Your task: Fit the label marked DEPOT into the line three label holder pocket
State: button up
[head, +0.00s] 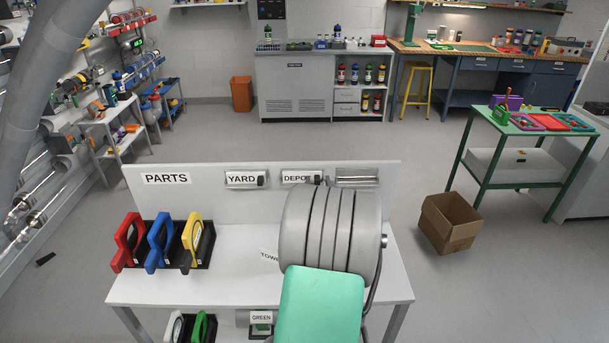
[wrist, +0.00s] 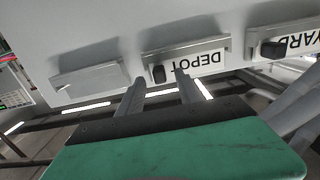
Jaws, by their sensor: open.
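The white DEPOT label (head: 297,177) sits in the middle holder on the table's back panel. In the wrist view the DEPOT label (wrist: 205,60) appears upside down, with a black knob (wrist: 158,73) at one end. My gripper (wrist: 159,79) is open; its two fingertips point at the panel on either side of the knob. I cannot tell if they touch it. The third holder pocket (head: 357,178), right of DEPOT, looks empty; it is at left in the wrist view (wrist: 90,80). In the head view my arm hides the fingers.
The YARD label (head: 243,179) sits in the left holder. A label reading TOWE (head: 269,255), partly hidden, lies on the white table (head: 240,285). Red, blue and yellow handled parts (head: 160,243) stand in a black rack at left. A cardboard box (head: 450,223) is on the floor.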

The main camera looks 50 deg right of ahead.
jog(key=shift+w+d, duration=0.25)
jog(key=shift+w, duration=0.05)
jog(key=shift+c, duration=0.3)
grip_shut()
